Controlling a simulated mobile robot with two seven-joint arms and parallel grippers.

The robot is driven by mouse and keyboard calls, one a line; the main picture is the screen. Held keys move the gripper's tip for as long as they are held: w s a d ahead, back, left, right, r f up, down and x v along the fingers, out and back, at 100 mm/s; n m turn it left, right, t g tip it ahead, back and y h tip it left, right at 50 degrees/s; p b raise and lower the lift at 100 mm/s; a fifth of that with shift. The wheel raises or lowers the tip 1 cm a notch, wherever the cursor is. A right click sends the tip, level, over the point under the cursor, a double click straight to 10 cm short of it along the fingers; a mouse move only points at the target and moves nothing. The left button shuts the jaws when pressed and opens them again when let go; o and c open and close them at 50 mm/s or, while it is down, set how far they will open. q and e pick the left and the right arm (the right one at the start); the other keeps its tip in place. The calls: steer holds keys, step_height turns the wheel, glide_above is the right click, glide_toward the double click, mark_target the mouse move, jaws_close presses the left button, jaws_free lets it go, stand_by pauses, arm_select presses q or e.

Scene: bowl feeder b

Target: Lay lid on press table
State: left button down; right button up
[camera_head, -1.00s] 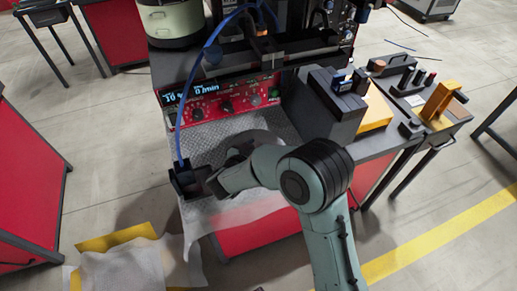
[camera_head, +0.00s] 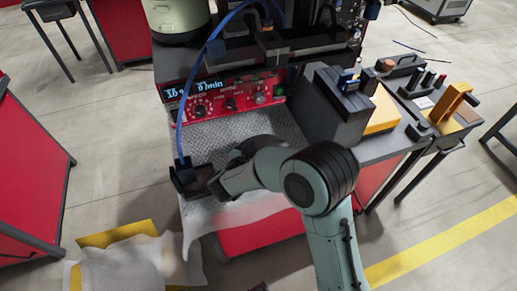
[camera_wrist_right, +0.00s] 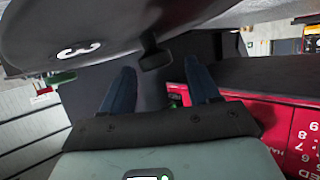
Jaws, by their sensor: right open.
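A large dark round piece with a white 3, apparently the lid (camera_wrist_right: 75,35), fills the upper left of the right wrist view. A small dark knob (camera_wrist_right: 155,55) shows between and just beyond the blue fingers of my right gripper (camera_wrist_right: 160,78). The fingers are spread, with gaps to the knob. My wrist and forearm hide much of the plate, and I cannot pick out the lid there. My left gripper is out of view.
The red control panel (camera_head: 228,99) stands behind the plate, and a blue hose (camera_head: 182,110) hangs at its left. A dark box (camera_head: 325,108) and yellow block (camera_head: 383,112) stand at the right. A pale sheet (camera_head: 130,265) lies lower left.

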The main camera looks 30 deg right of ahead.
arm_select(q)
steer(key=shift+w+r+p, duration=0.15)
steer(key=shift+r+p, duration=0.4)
arm_select(e)
steer(key=v, duration=1.2)
steer(key=shift+r, duration=0.15)
